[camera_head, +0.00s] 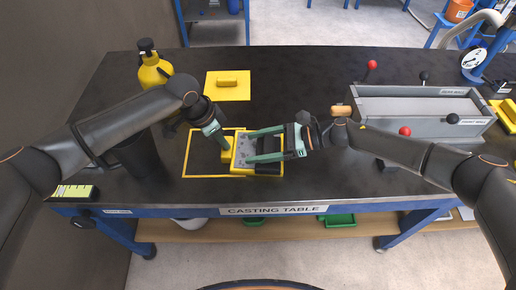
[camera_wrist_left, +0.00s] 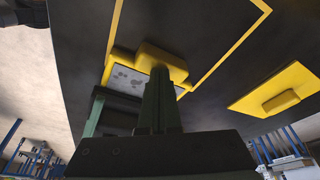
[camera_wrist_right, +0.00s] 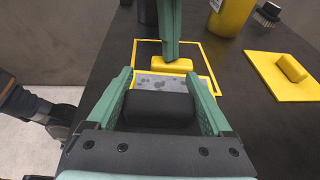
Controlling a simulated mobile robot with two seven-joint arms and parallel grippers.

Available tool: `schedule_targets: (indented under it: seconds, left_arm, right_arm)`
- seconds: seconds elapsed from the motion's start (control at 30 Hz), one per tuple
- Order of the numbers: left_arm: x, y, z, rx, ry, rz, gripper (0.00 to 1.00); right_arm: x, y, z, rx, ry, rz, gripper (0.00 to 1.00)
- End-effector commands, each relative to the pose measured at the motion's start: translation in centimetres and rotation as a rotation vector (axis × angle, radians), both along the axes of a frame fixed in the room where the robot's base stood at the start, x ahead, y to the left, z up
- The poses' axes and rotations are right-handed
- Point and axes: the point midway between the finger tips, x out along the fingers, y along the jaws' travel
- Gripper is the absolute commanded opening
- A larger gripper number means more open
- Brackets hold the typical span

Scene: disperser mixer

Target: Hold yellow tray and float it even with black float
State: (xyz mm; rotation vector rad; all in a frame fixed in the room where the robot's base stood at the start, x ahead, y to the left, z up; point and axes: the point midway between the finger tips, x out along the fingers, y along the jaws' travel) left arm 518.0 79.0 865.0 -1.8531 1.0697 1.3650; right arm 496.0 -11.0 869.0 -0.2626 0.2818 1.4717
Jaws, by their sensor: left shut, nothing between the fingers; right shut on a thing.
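The yellow tray (camera_head: 238,171) lies on the dark table, with a mottled grey surface (camera_wrist_right: 165,83) inside it and a yellow block (camera_wrist_right: 172,65) at its left end. I cannot tell whether the float touches the grey surface.
A yellow plate with a handle (camera_head: 228,84) lies behind the tray. A yellow bottle (camera_head: 152,74) and a dark cylinder (camera_head: 138,155) stand at the left. A grey double trough with knobs (camera_head: 415,105) stands at the right. The back middle of the table is clear.

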Motion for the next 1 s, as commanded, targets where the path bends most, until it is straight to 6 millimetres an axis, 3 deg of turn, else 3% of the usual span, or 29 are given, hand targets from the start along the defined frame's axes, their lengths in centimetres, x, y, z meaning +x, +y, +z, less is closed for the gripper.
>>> schedule_targets:
  seconds: [0.2,0.6,1.0]
  left_arm:
    - [-0.1,0.1,-0.2,0.003,0.002,0.001,0.0]
    - [-0.1,0.1,-0.2,0.003,0.003,0.002,0.0]
    - [-0.1,0.1,-0.2,0.003,0.003,0.002,0.0]
  right_arm:
    - [-0.9,-0.1,-0.2,-0.003,0.002,0.002,0.0]
    - [1.9,-0.3,-0.1,-0.003,0.001,-0.001,0.0]
    - [2.3,-0.4,0.0,-0.002,0.0,-0.001,0.0]
